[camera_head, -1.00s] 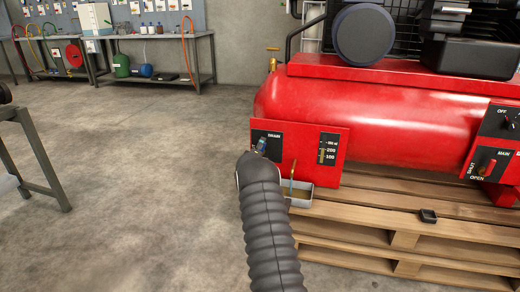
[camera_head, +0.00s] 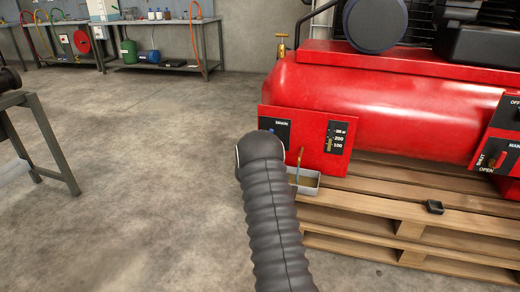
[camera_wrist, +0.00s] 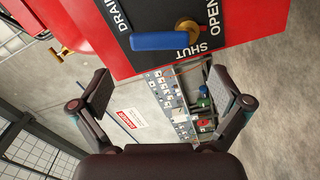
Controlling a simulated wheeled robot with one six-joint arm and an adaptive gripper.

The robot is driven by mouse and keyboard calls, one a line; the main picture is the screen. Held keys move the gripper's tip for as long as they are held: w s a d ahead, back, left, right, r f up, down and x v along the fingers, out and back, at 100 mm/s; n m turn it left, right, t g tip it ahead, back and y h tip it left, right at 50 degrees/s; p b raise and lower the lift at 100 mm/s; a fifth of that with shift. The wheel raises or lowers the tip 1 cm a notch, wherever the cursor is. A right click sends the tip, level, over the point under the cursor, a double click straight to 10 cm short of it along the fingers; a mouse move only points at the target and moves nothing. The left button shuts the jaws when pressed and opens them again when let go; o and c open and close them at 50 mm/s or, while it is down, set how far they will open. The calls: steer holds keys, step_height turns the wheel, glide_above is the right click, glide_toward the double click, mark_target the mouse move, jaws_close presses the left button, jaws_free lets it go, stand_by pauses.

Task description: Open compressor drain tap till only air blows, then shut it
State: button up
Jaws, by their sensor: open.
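The red compressor (camera_head: 390,115) lies across the right of the head view. In the wrist view the tap's blue lever (camera_wrist: 160,41) points left from a brass hub (camera_wrist: 187,27), beside the words SHUT and OPEN. My gripper (camera_wrist: 168,97) is open and empty, with its fingers spread apart below the lever in the picture. They do not touch it.
A grey stand (camera_head: 50,150) is at left; workbenches (camera_head: 130,66) are behind. The floor between is clear.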

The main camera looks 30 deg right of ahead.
steer(key=shift+v, duration=2.5)
